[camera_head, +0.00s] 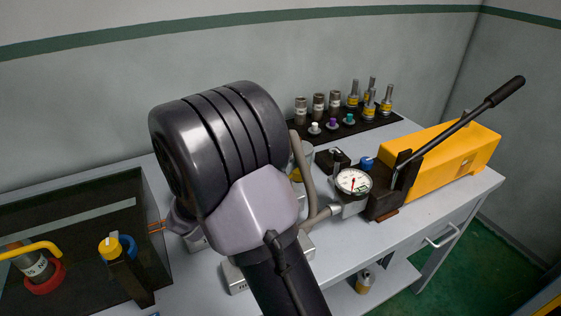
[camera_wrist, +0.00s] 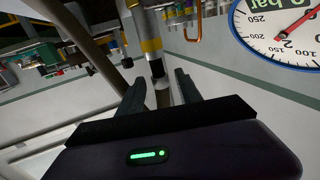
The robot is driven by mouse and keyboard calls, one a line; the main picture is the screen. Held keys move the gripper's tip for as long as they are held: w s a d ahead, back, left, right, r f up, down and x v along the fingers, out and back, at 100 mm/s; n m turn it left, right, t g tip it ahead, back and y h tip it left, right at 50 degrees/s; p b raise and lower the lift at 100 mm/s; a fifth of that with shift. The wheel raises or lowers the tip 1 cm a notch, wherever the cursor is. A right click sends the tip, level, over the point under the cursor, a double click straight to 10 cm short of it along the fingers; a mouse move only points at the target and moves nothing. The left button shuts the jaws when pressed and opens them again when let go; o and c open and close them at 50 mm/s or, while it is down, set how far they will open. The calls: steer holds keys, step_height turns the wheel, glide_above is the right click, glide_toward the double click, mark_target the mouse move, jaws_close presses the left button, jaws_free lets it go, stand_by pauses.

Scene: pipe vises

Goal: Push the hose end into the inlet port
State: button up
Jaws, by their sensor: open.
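In the wrist view my gripper (camera_wrist: 159,84) is open, its two dark fingers spread apart. A beige hose or tube (camera_wrist: 163,97) with a dark end (camera_wrist: 157,69) shows in the gap between the fingers; I cannot tell whether a finger touches it. Just beyond is a metal fitting with a yellow band (camera_wrist: 151,45). I cannot tell whether the dark end and the fitting are joined. In the head view my arm hides my gripper and the inlet port. A beige hose (camera_head: 304,172) curves beside the arm, near the gauge (camera_head: 353,182).
A yellow hand pump (camera_head: 447,150) with a long black lever (camera_head: 455,122) stands at right. Several fittings stand on a black mat (camera_head: 376,133) at the back. A dark glass-walled tank (camera_head: 75,215) is at left. The bench front right (camera_head: 405,226) is clear.

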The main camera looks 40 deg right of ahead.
steer(key=s+a+r+p, duration=0.1)
steer(key=s+a+r, duration=0.1)
steer(key=s+a, duration=0.2)
steer(key=s+a+r+p, duration=0.1)
steer(key=s+a+r, duration=0.2)
steer(key=s, duration=0.7)
steer(key=shift+a, duration=0.4)
